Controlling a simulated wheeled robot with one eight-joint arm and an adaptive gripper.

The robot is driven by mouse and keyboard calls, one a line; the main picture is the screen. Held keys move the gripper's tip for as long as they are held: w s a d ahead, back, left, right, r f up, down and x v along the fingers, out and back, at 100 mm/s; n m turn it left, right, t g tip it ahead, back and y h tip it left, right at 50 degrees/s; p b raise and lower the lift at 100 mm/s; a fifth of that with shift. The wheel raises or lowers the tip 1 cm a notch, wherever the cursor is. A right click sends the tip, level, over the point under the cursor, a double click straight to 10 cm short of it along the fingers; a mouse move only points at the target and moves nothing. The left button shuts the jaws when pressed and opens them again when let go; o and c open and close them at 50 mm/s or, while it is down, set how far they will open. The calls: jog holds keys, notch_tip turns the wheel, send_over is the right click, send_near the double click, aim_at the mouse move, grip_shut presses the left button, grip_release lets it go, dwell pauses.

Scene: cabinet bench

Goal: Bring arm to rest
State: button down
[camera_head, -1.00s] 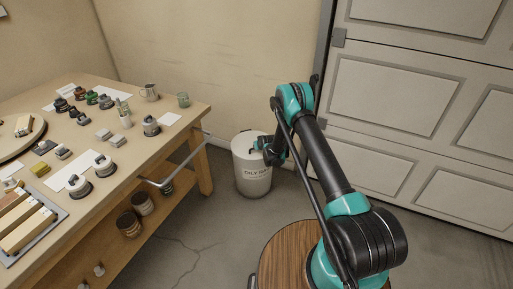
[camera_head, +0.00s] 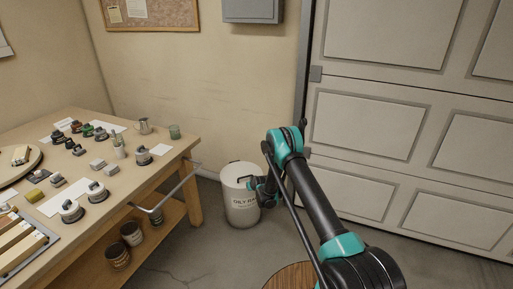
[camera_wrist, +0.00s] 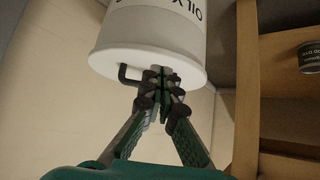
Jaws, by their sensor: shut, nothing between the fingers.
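My arm (camera_head: 318,200) is folded, with its elbow raised in front of the big panelled door in the head view. In the wrist view my gripper (camera_wrist: 160,82) is shut and empty, its fingertips together. In that view the fingertips overlap the lid edge of a white can; I cannot tell whether they touch it. In the head view the gripper end is small and partly hidden beside the can.
The white oily-waste can (camera_head: 241,205) stands on the floor; it also shows upside down in the wrist view (camera_wrist: 150,38). A wooden bench (camera_head: 112,195) with jars, blocks and a metal rail (camera_head: 172,190) stands left. A panelled door (camera_head: 365,130) is right.

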jog(key=s+d+r+m+g+h, duration=0.1)
jog(key=s+d+r, duration=0.45)
jog(key=r, duration=0.45)
jog(key=s+d+r, duration=0.4)
jog(key=d+r, duration=0.2)
jog(key=r, duration=0.5)
jog(key=s+d+r+m+g+h, duration=0.1)
jog(key=s+d+r, duration=0.45)
jog(key=r, duration=0.45)
jog(key=s+d+r+m, duration=0.1)
jog(key=s+d, duration=0.3)
jog(key=s, duration=0.8)
jog(key=s+d+r+m+g+h, duration=0.1)
jog(key=s+d, duration=0.3)
jog(key=s, duration=0.9)
jog(key=s+d+r+g, duration=0.1)
jog(key=s+d, duration=0.3)
jog(key=s, duration=0.8)
jog(key=shift+s+d+r+m+h, duration=0.15)
jog(key=shift+s+r+m+h, duration=0.25)
jog(key=shift+r, duration=0.35)
